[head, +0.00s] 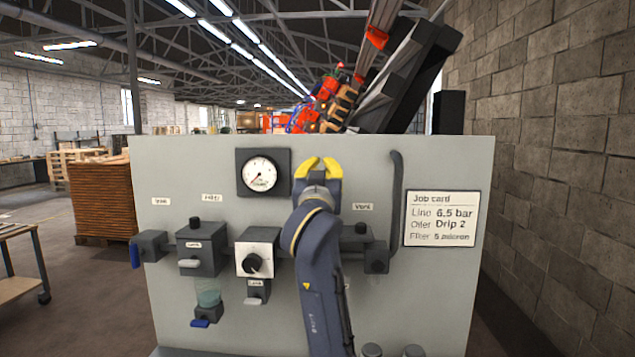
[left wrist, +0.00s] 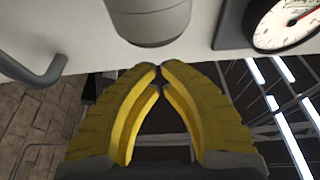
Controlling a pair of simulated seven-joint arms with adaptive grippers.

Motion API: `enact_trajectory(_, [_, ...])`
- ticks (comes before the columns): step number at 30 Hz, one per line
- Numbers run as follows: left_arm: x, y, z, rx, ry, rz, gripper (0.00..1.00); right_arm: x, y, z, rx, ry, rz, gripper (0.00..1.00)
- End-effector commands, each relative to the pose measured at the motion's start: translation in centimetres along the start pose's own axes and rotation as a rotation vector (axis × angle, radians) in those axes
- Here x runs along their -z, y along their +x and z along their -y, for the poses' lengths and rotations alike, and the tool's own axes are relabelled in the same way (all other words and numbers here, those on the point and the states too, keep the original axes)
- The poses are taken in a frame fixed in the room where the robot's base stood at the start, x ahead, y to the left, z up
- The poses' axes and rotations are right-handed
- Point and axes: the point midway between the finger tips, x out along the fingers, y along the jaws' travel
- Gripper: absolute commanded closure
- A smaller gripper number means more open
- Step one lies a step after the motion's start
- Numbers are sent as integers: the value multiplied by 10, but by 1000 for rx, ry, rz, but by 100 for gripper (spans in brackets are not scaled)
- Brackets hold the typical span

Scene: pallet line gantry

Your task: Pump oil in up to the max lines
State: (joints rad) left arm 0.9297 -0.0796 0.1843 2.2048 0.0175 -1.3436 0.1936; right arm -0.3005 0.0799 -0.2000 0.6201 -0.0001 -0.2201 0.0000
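My left gripper (head: 320,160) stands in front of the upper middle of the grey panel (head: 430,290), right of the gauge. In the left wrist view its yellow fingertips (left wrist: 160,68) meet, with nothing between them. A grey cylindrical part (left wrist: 150,20) shows just beyond the fingertips there; I cannot tell what it is. My left arm covers the panel's middle. A dark block (head: 354,240) with a knob on top shows partly behind the arm. I see no oil container or max line that I can make out. My right gripper is not in view.
The panel carries a pressure gauge (head: 261,173), a filter block (head: 201,250) with a greenish bowl (head: 208,292), a white regulator plate (head: 257,252), a blue-handled inlet valve (head: 150,246), a bent pipe (head: 396,190) and a job card (head: 440,219).

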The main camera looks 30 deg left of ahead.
Motion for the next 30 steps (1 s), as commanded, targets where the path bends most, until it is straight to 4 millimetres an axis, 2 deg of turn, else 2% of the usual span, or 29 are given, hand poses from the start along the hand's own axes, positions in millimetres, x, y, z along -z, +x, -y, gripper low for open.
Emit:
enact_trajectory(1, [-2,-11,0,0,-1,1,100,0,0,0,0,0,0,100])
enact_trajectory(9, [-1,-56,0,0,-1,-2,100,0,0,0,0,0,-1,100])
enact_trajectory(15, [-1,-83,0,0,-1,-2,100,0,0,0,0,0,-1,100])
enact_trajectory(22, [0,-98,1,1,-1,-3,100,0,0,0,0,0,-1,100])
enact_trajectory(30, [0,-100,1,1,0,-3,100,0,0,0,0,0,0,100])
